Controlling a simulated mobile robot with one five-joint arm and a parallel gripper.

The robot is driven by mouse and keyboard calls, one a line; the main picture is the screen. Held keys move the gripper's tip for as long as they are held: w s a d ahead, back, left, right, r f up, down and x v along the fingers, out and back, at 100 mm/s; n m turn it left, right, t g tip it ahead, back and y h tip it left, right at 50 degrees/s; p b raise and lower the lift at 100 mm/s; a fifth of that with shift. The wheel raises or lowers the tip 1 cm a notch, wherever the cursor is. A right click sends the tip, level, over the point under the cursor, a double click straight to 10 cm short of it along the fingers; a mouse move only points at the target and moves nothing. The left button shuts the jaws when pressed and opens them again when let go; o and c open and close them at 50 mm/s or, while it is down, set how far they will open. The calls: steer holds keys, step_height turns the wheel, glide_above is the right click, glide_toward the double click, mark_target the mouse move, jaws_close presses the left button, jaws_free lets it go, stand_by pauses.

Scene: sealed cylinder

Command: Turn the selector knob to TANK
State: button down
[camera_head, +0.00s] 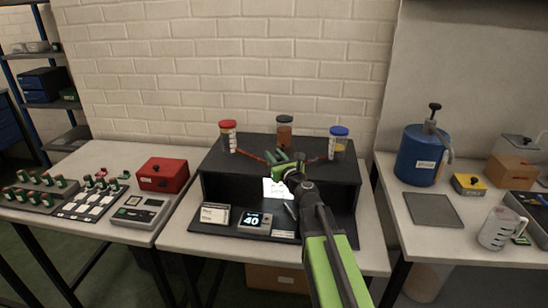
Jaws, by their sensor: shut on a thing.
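My gripper (284,159) reaches in from the lower right to the middle of the black stand (338,172), where the red tubes from the side jars meet. It is shut there on what seems to be the selector knob. The jaws hide most of the knob, so its pointer and setting cannot be read. Three jars stand on the stand: a red-capped one (228,137) at left, a dark-capped brown one (285,132) at the back, and a blue-capped one (338,143) at right. A white label (275,189) shows just below my gripper, its text unreadable.
A blue canister (421,157) and a measuring jug (497,231) are on the right table.

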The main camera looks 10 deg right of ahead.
steer(key=shift+w+d+m+h, duration=0.1)
steer(key=shift+d+m+h, duration=0.1)
steer(key=shift+m+h, duration=1)
steer(key=shift+d+m+h, duration=0.2)
steer(key=shift+m+h, duration=0.5)
steer(key=shift+h, duration=1)
steer(key=c, duration=1.1)
jaws_free()
